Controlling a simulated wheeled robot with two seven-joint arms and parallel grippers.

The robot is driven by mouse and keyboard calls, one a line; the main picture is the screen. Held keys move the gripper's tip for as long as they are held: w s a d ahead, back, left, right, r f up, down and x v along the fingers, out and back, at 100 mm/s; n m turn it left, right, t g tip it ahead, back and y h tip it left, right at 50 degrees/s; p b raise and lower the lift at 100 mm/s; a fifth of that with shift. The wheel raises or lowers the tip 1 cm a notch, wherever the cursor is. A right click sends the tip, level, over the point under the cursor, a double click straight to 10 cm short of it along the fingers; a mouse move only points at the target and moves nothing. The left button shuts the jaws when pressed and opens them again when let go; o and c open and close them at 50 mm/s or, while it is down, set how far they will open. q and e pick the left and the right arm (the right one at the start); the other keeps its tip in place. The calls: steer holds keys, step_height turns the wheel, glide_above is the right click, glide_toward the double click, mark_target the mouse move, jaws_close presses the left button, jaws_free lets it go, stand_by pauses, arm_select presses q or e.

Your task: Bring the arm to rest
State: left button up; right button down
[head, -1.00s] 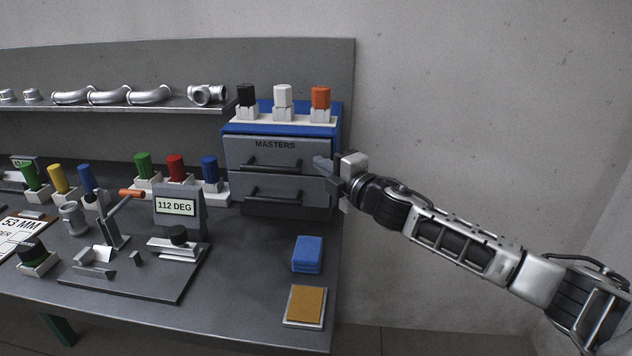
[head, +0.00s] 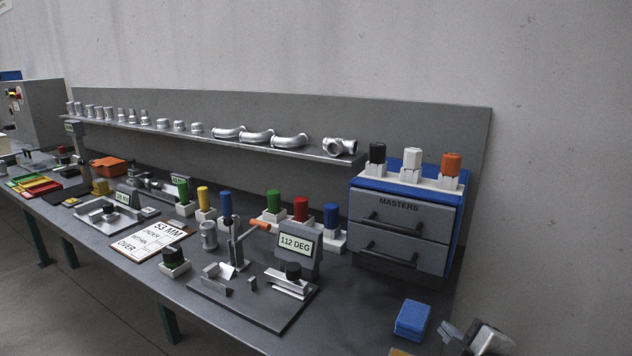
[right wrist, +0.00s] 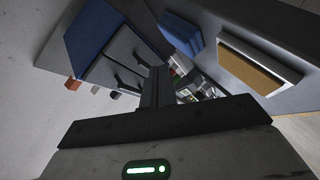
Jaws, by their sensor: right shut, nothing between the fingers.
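My right gripper (head: 452,332) is at the bottom edge of the head view, right of the blue block (head: 412,320), with most of the arm out of the picture. It is shut and empty. In the right wrist view its dark fingers (right wrist: 156,88) stand together above the grey gripper body, with nothing held. My left gripper is in neither view.
The MASTERS drawer cabinet (head: 402,228) has both drawers shut and carries black, white and orange knobbed pieces. A gauge reading 112 DEG (head: 296,244) stands on the bench (head: 360,310). A tan pad (right wrist: 254,66) lies beside the blue block. Plain wall fills the right side.

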steer(key=s+a+f+m+g, duration=0.1)
steer(key=s+f+m+g, duration=0.25)
steer(key=s, duration=0.55)
steer(key=s+a+f+m+g, duration=0.2)
steer(key=s+f+m+g, duration=0.15)
steer(key=s, duration=0.55)
steer(key=s+a+f+m+g, duration=0.1)
steer(key=s+f+m+g, duration=0.25)
steer(key=s, duration=0.55)
steer(key=w+a+f+t+y, duration=0.2)
steer(key=w+a+f+t, duration=0.3)
steer(key=w+a+t, duration=0.1)
steer(key=shift+w+n+y, duration=0.3)
steer(key=shift+w+n, duration=0.15)
steer(key=shift+t, duration=0.25)
